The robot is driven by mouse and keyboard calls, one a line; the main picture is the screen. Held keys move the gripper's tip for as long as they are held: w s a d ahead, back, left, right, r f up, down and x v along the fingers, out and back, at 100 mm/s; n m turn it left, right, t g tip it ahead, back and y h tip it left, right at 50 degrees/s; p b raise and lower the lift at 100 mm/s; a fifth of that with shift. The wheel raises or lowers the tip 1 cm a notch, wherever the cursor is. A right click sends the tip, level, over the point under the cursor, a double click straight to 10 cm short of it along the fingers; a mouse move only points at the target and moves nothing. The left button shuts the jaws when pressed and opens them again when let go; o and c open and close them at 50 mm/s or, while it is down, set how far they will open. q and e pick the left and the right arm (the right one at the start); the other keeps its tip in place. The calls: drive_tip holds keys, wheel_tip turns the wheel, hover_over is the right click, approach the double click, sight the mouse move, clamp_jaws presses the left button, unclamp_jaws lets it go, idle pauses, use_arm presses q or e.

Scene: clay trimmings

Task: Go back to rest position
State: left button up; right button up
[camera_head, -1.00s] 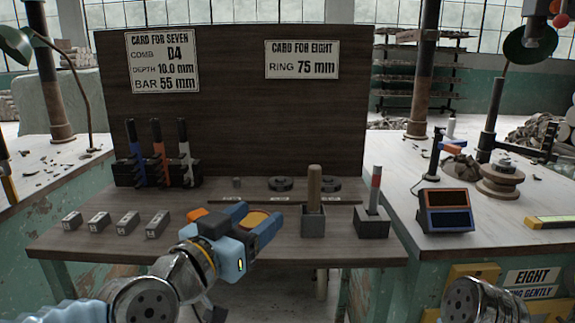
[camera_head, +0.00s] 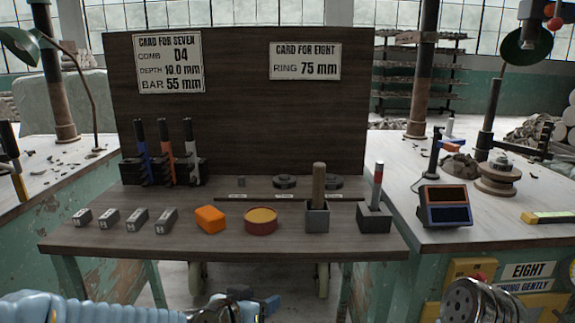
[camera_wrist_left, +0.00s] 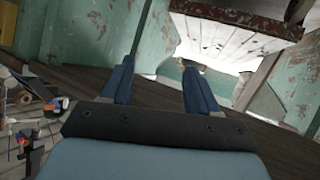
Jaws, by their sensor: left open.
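My left gripper (camera_head: 256,299) is low at the bottom of the head view, below the front edge of the wooden table (camera_head: 120,246). Its arm comes in along the bottom left. In the left wrist view the two blue fingers (camera_wrist_left: 160,84) stand apart with nothing between them. On the table an orange block (camera_head: 210,219) and a round tin with a yellowish top (camera_head: 261,221) stand apart from the gripper. A link of my right arm shows at the bottom right; the right gripper is out of view.
Several small grey blocks (camera_head: 138,218) lie at the table's left. Combs in a black rack (camera_head: 162,172) stand behind them. Two grey holders with upright tools (camera_head: 317,218) stand at the right. Side benches flank the table, the right one (camera_head: 440,238) bearing a small display (camera_head: 446,206).

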use_arm(q)
wheel_tip(320, 180, down, 15)
drive_tip(key=s+a+n+g+y, duration=0.1)
drive_tip(key=s+a+n+g, duration=0.1)
drive_tip(key=g, duration=0.1)
drive_tip(key=s+a+f+n+g, duration=0.1)
drive_tip(key=s+f+g, duration=0.2)
drive_tip(key=s+f, duration=0.5)
drive_tip(key=s+a+f+n+g, duration=0.1)
drive_tip(key=s+f+g, duration=0.3)
drive_tip(key=s+f, duration=0.4)
wheel_tip(320, 180, down, 5)
drive_tip(key=shift+a+r+n+y, duration=0.15)
drive_tip(key=shift+a+n+y, duration=0.15)
drive_tip(key=shift+n+y, duration=0.15)
drive_tip(key=shift+s, duration=0.1)
